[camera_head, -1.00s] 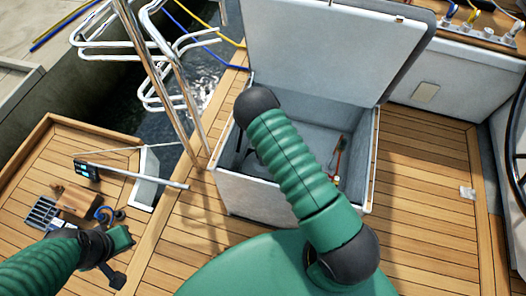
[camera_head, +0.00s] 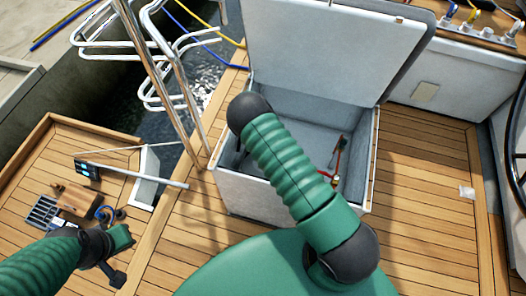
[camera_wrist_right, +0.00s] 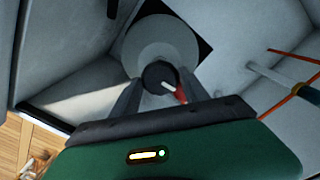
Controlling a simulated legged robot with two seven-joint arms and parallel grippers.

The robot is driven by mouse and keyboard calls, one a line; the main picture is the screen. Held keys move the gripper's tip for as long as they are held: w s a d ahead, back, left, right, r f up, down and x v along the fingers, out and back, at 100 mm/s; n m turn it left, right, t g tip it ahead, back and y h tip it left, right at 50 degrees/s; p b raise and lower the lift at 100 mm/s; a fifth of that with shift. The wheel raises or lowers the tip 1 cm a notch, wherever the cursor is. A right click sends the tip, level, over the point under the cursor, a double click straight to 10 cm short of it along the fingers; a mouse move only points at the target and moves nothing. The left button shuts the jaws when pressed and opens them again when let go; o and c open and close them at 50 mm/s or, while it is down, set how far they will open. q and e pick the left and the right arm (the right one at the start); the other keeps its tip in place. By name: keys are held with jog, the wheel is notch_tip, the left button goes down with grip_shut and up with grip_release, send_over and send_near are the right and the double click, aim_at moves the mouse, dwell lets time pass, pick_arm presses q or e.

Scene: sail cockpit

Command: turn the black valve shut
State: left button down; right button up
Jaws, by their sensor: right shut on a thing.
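The black valve (camera_wrist_right: 158,76) is a small round knob with a white mark, seen in the right wrist view in front of a pale grey round body (camera_wrist_right: 160,42). A red piece shows at its right side. My right gripper (camera_wrist_right: 161,84) has a finger on each side of the knob and is shut on it. In the head view my right arm reaches into the open locker and hides the valve and the gripper. My left gripper (camera_head: 120,258) hangs over the deck at the lower left, away from the locker; its jaw opening is unclear.
The white locker (camera_head: 262,197) stands open with its lid (camera_head: 325,45) raised behind. Red lines and fittings (camera_head: 340,160) lie inside at the right. Steel rails (camera_head: 172,80) stand at the left. Teak deck (camera_head: 425,190) at the right is mostly clear.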

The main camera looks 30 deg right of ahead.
jog(key=shift+a+m, duration=0.1)
jog(key=shift+m, duration=0.4)
jog(key=shift+w, duration=0.1)
jog(key=o, duration=1.4)
jog(key=shift+f, duration=0.1)
jog(key=shift+c, duration=0.2)
notch_tip(320, 180, up, 17)
jog(key=p, duration=0.3)
jog(key=shift+f, duration=0.1)
